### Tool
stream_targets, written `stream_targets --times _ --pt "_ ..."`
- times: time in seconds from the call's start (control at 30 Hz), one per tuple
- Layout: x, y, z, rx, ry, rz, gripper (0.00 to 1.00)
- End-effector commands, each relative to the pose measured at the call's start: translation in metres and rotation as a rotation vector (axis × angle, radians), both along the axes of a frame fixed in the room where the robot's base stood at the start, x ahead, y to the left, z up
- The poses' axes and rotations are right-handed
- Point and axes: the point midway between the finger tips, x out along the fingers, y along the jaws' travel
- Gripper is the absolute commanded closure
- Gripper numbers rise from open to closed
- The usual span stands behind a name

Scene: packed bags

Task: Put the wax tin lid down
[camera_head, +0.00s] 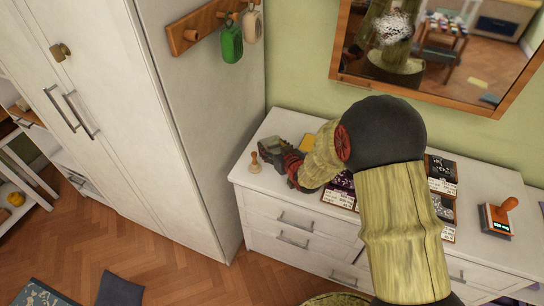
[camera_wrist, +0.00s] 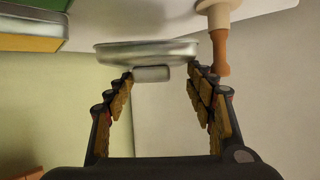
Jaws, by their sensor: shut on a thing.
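The wax tin lid (camera_wrist: 147,52) is a round, shallow, silvery metal piece with a small grey tab under it in the wrist view. My gripper (camera_wrist: 162,78) has its fingers on either side of this tab and is shut on the lid. In the head view, my gripper (camera_head: 291,168) is over the left end of the white dresser top (camera_head: 252,181). The lid is hard to make out there among dark shapes. Whether the lid touches the surface cannot be told.
A wooden-handled stamp (camera_head: 255,162) stands left of my gripper, close to the lid in the wrist view (camera_wrist: 220,50). Dark packets (camera_head: 440,170) and an orange-handled tool (camera_head: 497,217) are farther right. A tall white cabinet (camera_head: 190,110) stands left.

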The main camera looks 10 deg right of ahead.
Motion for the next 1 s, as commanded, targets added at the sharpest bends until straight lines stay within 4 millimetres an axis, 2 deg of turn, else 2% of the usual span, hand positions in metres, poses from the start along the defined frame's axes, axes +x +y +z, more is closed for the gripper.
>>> stream_targets --times 0.03,0.33,0.53,0.93,0.97,1.0 --pt "0.005 -0.001 -0.008 0.0 0.0 0.0 0.67" --pt "0.019 -0.002 -0.024 0.0 -0.001 0.0 0.67" --pt "0.018 -0.002 -0.052 0.001 0.0 -0.001 0.67" --pt "0.018 -0.002 -0.055 0.0 -0.001 0.0 0.67" --pt "0.017 -0.002 -0.054 0.0 -0.001 0.0 0.44" --pt "0.018 -0.002 -0.053 0.0 -0.001 0.0 0.42"
